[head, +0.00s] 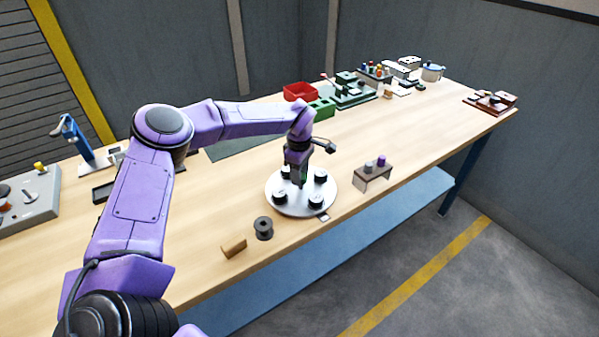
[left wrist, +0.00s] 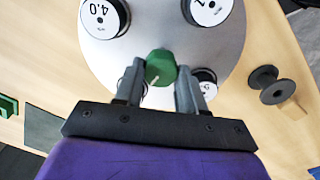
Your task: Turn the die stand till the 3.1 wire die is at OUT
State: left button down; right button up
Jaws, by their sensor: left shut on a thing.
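The die stand is a round pale grey turntable (head: 285,207) on the bench, with several black dies with white labelled tops around its rim. In the left wrist view the stand (left wrist: 150,45) has a green knob (left wrist: 161,66) at its middle. My left gripper (head: 301,183) points down at the centre of the stand, its fingers (left wrist: 159,82) shut on the knob. One die (left wrist: 104,17) reads 4.0; another (left wrist: 206,10) is cut by the frame edge. Two more sit partly behind the fingers. I cannot read 3.1 on any die. A small pale tag (head: 324,218) lies by the stand's front edge, its writing too small to read.
A dark spool (head: 263,228) and a wooden block (head: 234,247) lie left of the stand near the front edge. Red (head: 300,92) and green bins are behind.

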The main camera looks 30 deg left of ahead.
dwell(0.6)
pick_arm(q)
jog(key=c, duration=0.7)
grip_release()
jog(key=shift+o, duration=0.2)
jog(key=shift+r, duration=0.1)
jog(key=shift+r, duration=0.35)
notch_tip(320, 180, up, 10)
jog(key=b, duration=0.2)
jog(key=shift+f, duration=0.15)
jog(key=shift+s, duration=0.15)
